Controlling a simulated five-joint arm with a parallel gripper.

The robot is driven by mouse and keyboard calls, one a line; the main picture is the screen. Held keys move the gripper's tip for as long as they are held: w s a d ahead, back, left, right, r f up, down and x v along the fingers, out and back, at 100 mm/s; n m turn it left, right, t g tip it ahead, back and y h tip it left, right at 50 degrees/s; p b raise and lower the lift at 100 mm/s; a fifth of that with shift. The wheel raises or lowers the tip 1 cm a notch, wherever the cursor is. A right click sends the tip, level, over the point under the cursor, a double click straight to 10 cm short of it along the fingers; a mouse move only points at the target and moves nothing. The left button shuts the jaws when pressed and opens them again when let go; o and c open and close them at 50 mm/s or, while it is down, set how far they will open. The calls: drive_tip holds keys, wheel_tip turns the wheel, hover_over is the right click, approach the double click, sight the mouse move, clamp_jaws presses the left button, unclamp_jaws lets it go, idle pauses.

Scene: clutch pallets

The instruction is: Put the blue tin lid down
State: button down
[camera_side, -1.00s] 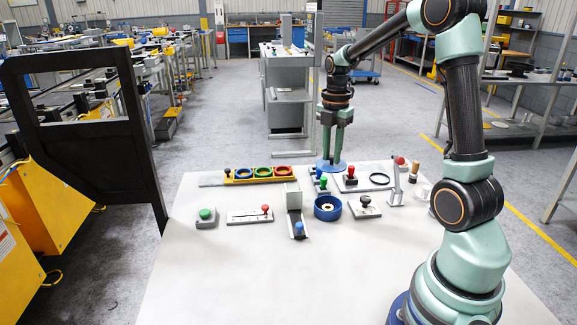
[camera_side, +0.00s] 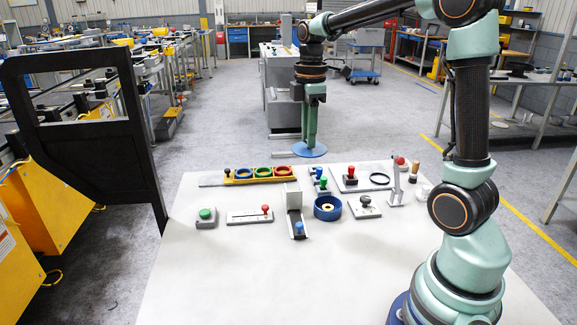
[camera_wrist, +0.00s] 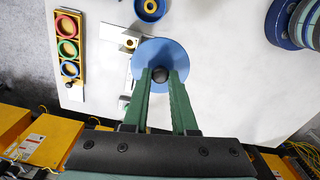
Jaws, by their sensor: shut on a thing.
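The blue tin lid (camera_side: 309,151) is a flat blue disc with a dark knob in its middle. My gripper (camera_side: 310,146) is shut on the knob, and the lid hangs below the fingers, above and near the far edge of the white table. In the wrist view the lid (camera_wrist: 165,56) sits at the tips of my green fingers (camera_wrist: 160,75), which close on the dark knob. A round blue tin (camera_side: 327,208) with a yellow ring-like inside stands open on the table. It also shows at the top of the wrist view (camera_wrist: 150,8).
A yellow rack with coloured rings (camera_side: 258,174) lies at the far left. A grey chute (camera_side: 294,205), a green button box (camera_side: 206,218), a red-knob slider (camera_side: 250,215) and a red-handled stamp (camera_side: 350,175) stand about. The table's front left (camera_side: 220,280) is clear.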

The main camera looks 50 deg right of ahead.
sight(305, 155)
drive_tip(key=a+f+m, duration=0.1)
drive_tip(key=a+m, duration=0.9)
drive_tip(key=a, duration=0.1)
drive_tip(key=shift+s+a+f, duration=0.55)
drive_tip(key=shift+s+f, duration=1.5)
drive_tip(key=shift+f, duration=0.25)
drive_tip(key=w+d+r+n, duration=0.1)
drive_tip(key=d+n, duration=0.1)
drive_tip(key=d, duration=0.1)
drive_tip(key=w+d+r+n, duration=0.1)
drive_tip(key=d+n, duration=0.1)
drive_tip(key=d, duration=0.1)
drive_tip(key=d+r+n, duration=0.1)
drive_tip(key=d+n, duration=0.2)
drive_tip(key=shift+w, duration=0.4)
drive_tip(key=d+r+n, duration=0.3)
drive_tip(key=d+n, duration=0.6)
drive_tip(key=d, duration=0.2)
drive_tip(key=shift+s+d+r+n, duration=0.15)
drive_tip(key=shift+s+r+n, duration=0.1)
drive_tip(key=shift+n, duration=0.15)
drive_tip(key=shift+f, duration=0.15)
wheel_tip(305, 155, down, 19)
drive_tip(key=shift+f, duration=0.2)
drive_tip(key=shift+f, duration=0.15)
